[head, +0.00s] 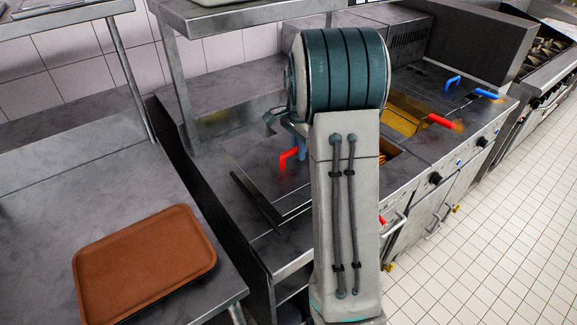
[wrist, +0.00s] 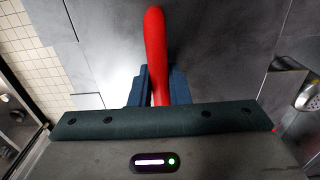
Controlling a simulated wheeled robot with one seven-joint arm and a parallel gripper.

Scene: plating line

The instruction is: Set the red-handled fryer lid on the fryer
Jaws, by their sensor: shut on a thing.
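The lid's red handle (head: 287,159) shows just left of my arm in the head view. The lid (head: 262,178) is a flat grey metal plate beneath it, over the left part of the fryer line; I cannot tell whether it touches the surface below. In the wrist view the red handle (wrist: 156,45) stands between the blue fingers of my gripper (wrist: 158,88), which is shut on it. The lid's plate (wrist: 105,45) spreads below the handle. The fryer (head: 425,150) is right of my arm, with golden oil (head: 402,114) showing; my arm hides part of it.
A red basket handle (head: 440,121) and blue handles (head: 453,83) stick up on the fryer line at right. A brown tray (head: 145,262) lies on the left counter (head: 60,205). A shelf post (head: 178,80) rises behind the lid. The tiled floor (head: 500,220) at right is clear.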

